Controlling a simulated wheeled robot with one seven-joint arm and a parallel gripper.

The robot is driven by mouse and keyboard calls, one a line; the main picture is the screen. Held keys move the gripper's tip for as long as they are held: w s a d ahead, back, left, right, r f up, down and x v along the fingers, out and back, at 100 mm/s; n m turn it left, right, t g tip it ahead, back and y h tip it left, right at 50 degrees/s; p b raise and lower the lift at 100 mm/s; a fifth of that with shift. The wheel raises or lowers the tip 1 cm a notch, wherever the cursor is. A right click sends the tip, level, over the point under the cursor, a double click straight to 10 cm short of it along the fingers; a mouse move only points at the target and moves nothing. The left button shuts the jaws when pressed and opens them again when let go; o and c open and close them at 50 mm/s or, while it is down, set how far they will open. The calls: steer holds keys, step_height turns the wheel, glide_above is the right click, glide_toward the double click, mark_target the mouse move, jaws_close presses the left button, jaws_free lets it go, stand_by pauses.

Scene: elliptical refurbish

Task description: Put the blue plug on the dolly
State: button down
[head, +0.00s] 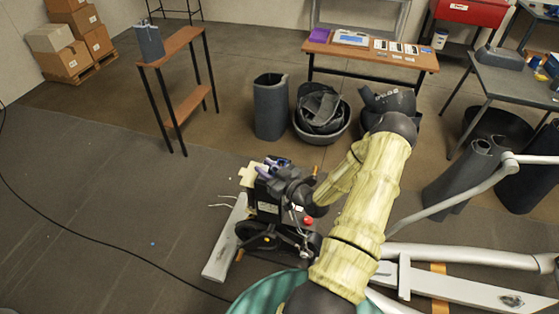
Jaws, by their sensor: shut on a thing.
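My gripper (271,168) is at the end of my arm, left of centre in the head view, over the black machine part and pale bars on the floor. It is shut on a small blue-purple thing (279,162), which looks like the blue plug. My fingers and wrist hide much of it, and its exact outline is unclear. I cannot pick out a dolly for certain. A low wooden platform (97,71) under the cardboard boxes stands far off at the back left.
Pale frame bars (224,238) lie left of my arm, with more at the lower right. A narrow wooden shelf table (180,42) stands upper left. A dark bin (270,106) and a wooden desk (372,55) stand behind. A black cable crosses the open floor at left.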

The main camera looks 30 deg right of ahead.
steer(key=s+a+f+m+h+b, duration=0.2)
steer(key=s+a+f+h+b, duration=0.1)
steer(key=a+f, duration=1.4)
steer(key=h+b, duration=0.1)
steer(key=b, duration=0.1)
steer(key=shift+s+a+f+m+t+b, duration=0.25)
steer(key=shift+m+t+b, duration=0.05)
steer(key=shift+m+b, duration=0.1)
steer(key=shift+d, duration=0.1)
